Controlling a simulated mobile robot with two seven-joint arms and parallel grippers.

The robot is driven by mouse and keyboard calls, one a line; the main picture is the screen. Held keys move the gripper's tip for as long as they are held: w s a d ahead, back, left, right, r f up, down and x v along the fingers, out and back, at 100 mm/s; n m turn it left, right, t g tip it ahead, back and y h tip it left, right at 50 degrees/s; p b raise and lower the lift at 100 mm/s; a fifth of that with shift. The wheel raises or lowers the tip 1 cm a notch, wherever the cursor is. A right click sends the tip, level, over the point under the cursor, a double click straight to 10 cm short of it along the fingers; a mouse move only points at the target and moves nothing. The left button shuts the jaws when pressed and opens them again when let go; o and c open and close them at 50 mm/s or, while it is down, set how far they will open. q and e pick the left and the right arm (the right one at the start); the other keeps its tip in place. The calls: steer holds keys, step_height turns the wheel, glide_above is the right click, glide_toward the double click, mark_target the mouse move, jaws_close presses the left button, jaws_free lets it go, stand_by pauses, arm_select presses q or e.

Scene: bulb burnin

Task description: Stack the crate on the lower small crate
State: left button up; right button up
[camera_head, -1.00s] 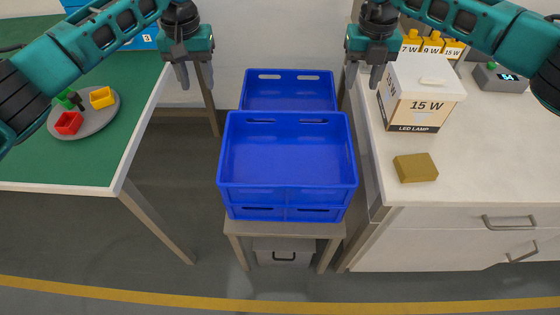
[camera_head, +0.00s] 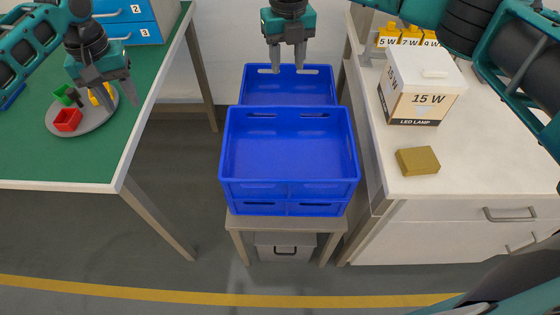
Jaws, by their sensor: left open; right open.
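A blue crate (camera_head: 288,150) sits at the front on top of another blue crate (camera_head: 272,208), whose lower wall shows beneath it. They look aligned, and both rest on a small stand (camera_head: 240,222). Another blue crate (camera_head: 288,88) is just behind them, partly hidden by the front crate. My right gripper (camera_head: 288,70) is open and empty above the rear crate's far side. My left gripper (camera_head: 122,100) is open and empty over the green table, close to the grey plate. Neither gripper holds a crate.
The green table (camera_head: 100,160) at left carries a grey plate (camera_head: 88,127) with a red block (camera_head: 67,120) and blue drawers (camera_head: 130,32). The white counter (camera_head: 460,175) at right bears a lamp box (camera_head: 422,90) and a tan block (camera_head: 417,161). A grey box (camera_head: 285,248) sits under the stand.

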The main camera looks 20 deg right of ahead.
step_height(320, 180, up, 11)
steer(key=d, duration=0.1)
steer(key=shift+s, duration=0.2)
stand_by(0.5)
